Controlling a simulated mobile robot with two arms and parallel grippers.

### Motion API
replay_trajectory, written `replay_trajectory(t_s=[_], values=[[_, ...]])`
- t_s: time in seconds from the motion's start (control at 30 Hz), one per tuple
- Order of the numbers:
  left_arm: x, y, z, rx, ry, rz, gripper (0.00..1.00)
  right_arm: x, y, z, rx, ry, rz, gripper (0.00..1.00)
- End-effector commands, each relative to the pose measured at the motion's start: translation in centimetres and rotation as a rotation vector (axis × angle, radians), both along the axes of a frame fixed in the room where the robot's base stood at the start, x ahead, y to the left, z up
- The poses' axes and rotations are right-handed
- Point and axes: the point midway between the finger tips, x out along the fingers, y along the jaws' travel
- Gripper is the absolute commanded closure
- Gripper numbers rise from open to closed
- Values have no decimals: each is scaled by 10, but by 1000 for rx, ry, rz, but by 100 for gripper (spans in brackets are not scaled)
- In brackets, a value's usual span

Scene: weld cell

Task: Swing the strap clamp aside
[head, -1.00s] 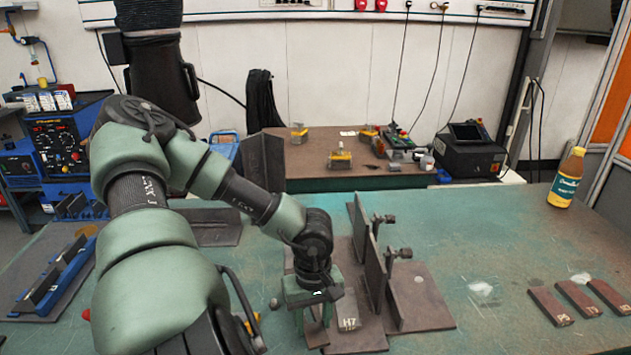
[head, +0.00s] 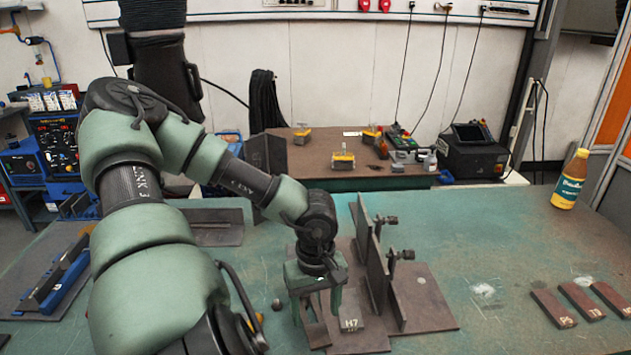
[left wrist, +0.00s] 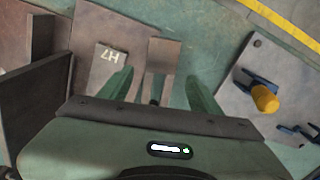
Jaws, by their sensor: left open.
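A brown bar, which looks like the strap clamp (left wrist: 163,56), lies between my left gripper's fingers in the left wrist view. In the head view it is mostly hidden under the gripper. My left gripper (head: 316,316) points down, open, over the left part of the fixture; in the left wrist view its green fingers (left wrist: 160,75) stand on either side of the bar, with no visible grip. A block marked H7 (head: 351,326) lies just right of the gripper and also shows in the left wrist view (left wrist: 110,55). My right gripper is not in view.
Upright plates (head: 376,275) with clamp screws stand right of the gripper on the brown fixture plate (head: 428,297). A yellow-handled clamp (left wrist: 264,98) stands on a nearby plate. Several marked blocks (head: 553,308) and a bottle (head: 570,180) are at the right.

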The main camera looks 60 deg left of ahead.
Motion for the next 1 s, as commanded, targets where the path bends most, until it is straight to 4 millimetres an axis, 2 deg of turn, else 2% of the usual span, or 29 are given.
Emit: replay_trajectory(t_s=[0.1,0.3,1.0], values=[[1,0,22,2,-4,0,36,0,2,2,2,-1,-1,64],[0,0,38,0,0,-1,36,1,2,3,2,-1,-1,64],[0,0,39,-1,0,-1,36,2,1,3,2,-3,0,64]])
